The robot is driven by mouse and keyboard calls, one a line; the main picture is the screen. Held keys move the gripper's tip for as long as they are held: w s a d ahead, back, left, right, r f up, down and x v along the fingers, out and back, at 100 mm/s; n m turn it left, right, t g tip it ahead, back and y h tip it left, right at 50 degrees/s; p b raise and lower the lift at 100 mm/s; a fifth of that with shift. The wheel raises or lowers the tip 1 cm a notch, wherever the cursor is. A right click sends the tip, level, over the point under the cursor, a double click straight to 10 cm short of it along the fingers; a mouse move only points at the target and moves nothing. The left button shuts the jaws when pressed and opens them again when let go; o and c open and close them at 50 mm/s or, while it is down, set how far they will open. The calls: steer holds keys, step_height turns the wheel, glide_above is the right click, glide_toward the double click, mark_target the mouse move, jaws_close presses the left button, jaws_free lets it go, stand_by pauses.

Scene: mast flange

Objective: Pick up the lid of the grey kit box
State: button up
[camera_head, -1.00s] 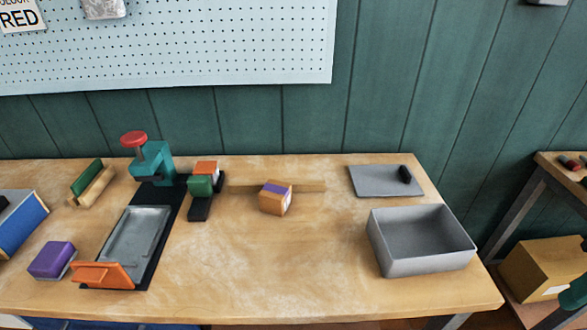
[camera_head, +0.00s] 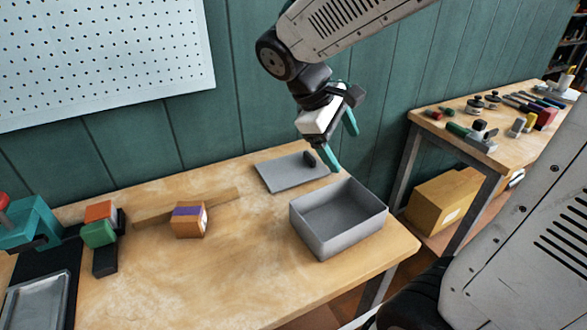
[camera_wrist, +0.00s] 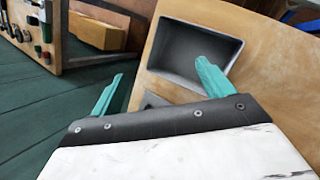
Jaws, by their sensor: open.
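The grey lid (camera_head: 283,174) lies flat on the wooden table behind the box, with a small black handle (camera_head: 309,159) near its right end. The open grey kit box (camera_head: 338,236) stands in front of it, empty. My gripper (camera_head: 343,145) is open, with teal fingers, in the air above and right of the lid's handle end, holding nothing. In the wrist view the box (camera_wrist: 192,80) shows beyond the fingers (camera_wrist: 160,85). Only a small grey part of the lid (camera_wrist: 154,100) shows there; the rest is hidden behind my gripper.
An orange and purple block (camera_head: 188,222) and a flat wooden strip (camera_head: 150,218) lie left of the lid. A teal clamp (camera_head: 28,225) stands at the far left. The green wall is close behind the table. A second bench (camera_head: 470,125) with tools stands at right.

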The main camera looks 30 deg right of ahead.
steer(key=w+f+n+h, duration=0.5)
steer(key=w+f+n, duration=0.15)
steer(key=w, duration=0.65)
steer(key=n+t+h, duration=0.2)
steer(key=n+h, duration=0.1)
steer(key=n, duration=0.2)
glide_toward(307, 157)
steer(key=d, duration=0.3)
steer(key=shift+w+f, duration=0.15)
steer(key=shift+f, duration=0.15)
steer(key=shift+d+f, duration=0.15)
steer(key=shift+d, duration=0.15)
steer(key=x, duration=0.7)
steer(key=shift+a+f, duration=0.1)
steer(key=shift+f, duration=0.15)
steer(key=c, duration=1.1)
